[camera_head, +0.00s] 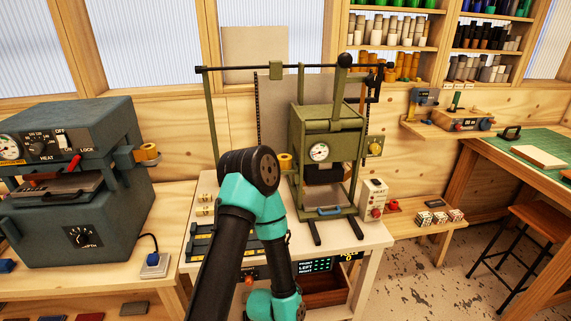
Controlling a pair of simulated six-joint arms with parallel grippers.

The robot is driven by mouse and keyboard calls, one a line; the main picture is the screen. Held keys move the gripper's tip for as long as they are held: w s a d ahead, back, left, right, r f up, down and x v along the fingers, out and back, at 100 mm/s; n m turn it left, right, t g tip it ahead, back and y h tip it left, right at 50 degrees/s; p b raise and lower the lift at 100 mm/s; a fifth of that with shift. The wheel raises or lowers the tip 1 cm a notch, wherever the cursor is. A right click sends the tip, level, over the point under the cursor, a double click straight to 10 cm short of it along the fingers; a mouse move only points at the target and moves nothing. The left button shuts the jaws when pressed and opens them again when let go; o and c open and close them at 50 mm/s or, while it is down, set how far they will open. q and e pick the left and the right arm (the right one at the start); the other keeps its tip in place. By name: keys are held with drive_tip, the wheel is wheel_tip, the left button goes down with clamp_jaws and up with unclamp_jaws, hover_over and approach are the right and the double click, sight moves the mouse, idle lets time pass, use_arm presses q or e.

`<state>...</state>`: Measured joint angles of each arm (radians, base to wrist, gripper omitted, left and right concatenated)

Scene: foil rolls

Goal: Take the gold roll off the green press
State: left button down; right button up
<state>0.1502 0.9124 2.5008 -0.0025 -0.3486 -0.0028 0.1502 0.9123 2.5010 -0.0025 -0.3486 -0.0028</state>
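The olive-green press (327,140) stands upright on a light table in the middle of the view, with a round dial on its front. A gold roll (286,162) sits at the press's left side, just right of the upper joint of one of my arms. A yellow round part (375,147) is on the press's right side; I cannot tell whether it is a roll or a knob. My black and teal arm stands in front of the press and hides part of its left side and the table. Neither gripper shows.
A blue-grey press (75,170) stands at the left with another gold roll (149,151) on its right side. A white control box (373,197) stands right of the green press. A green-topped table (525,150) and a wooden stool (535,220) are at the right.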

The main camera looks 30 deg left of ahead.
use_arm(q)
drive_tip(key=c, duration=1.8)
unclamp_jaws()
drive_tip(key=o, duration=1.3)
